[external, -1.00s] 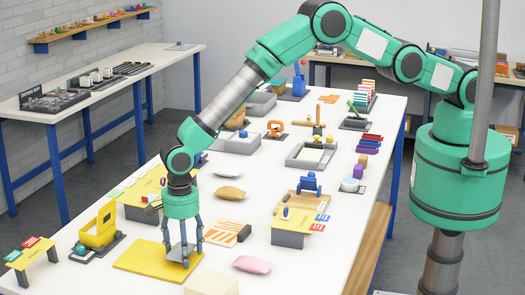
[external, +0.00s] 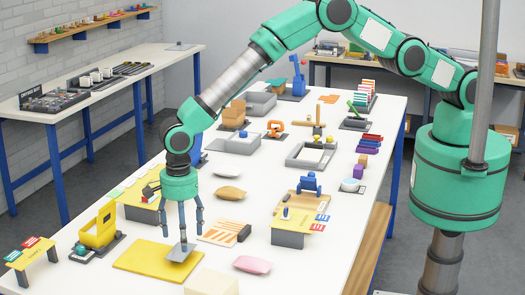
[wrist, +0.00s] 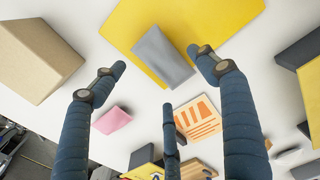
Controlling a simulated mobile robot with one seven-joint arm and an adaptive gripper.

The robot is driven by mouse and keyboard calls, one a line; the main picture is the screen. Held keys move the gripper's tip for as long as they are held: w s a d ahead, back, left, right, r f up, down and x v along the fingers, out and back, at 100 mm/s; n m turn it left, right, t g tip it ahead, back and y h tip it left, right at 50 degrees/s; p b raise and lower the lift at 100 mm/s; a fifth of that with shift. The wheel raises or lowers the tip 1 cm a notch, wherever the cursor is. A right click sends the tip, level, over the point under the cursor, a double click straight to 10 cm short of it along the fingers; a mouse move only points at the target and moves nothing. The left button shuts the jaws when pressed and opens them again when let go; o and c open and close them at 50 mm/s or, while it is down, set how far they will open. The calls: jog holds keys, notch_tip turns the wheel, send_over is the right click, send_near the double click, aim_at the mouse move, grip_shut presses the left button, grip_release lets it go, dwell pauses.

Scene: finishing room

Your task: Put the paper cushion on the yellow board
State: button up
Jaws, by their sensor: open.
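A grey cushion-like piece (external: 181,252) lies on the yellow board (external: 140,258), near its right edge. I take it to be the paper cushion. In the wrist view the grey piece (wrist: 160,57) overlaps a corner of the yellow board (wrist: 200,15), and whether it overhangs is unclear. My gripper (external: 183,236) is above the grey piece, with its fingers spread and empty. In the wrist view my gripper (wrist: 160,75) shows its fingers apart around the grey piece, not touching it as far as I can see.
A pink cushion (external: 252,264) and a cream block (external: 212,283) are right of the board. A tan cushion (external: 230,193) and a pale one (external: 227,172) lie behind. A yellow machine (external: 98,232) is left of the board.

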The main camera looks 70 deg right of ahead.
notch_tip(320, 180, up, 7)
jog(key=shift+b, duration=0.3)
dwell(0.7)
